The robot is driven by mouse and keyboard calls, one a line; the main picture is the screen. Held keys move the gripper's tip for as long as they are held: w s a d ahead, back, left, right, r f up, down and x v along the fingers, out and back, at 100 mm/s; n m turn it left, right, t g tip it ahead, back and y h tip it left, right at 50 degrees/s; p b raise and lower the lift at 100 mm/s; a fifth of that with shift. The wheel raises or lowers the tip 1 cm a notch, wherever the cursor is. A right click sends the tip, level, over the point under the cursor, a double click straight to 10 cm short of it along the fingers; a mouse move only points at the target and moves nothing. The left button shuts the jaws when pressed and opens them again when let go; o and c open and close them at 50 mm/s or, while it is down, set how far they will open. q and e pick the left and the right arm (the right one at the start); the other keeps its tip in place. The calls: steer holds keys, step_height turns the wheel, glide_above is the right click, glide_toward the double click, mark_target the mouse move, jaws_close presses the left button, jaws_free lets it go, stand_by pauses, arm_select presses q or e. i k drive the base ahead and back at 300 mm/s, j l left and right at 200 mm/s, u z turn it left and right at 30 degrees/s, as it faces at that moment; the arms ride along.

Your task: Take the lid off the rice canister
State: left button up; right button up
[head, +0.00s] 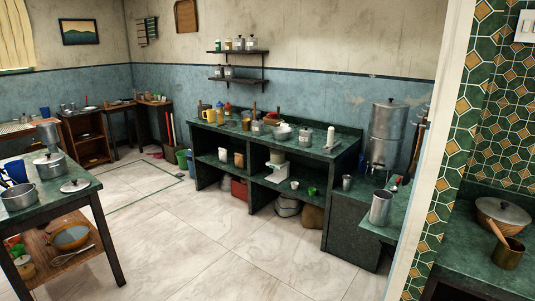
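None of the containers can be told for sure to be the rice canister; no label is readable from here. A small canister (331,138) stands on the right part of the green counter (348,148), and a clear jar (257,128) stands further left on it. A tall lidded metal vessel (388,137) stands in the corner to the right. A metal cylinder (381,208) stands on the lower counter in front of it, and its top is too small to judge. Neither of my grippers is in the head view.
A table (95,184) at the left holds pots and a loose lid (75,185). A tiled wall edge (430,150) and another counter with a lidded bowl (503,214) are at the right. Lidded jars stand on a wall shelf (238,52). The tiled floor (190,235) between is clear.

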mark_target(306, 130)
steer(key=i+z, duration=0.1)
steer(key=i, duration=1.2)
steer(key=i+z, duration=0.1)
steer(key=i, duration=1.2)
steer(key=i+j+z, duration=0.1)
steer(key=i, duration=1.15)
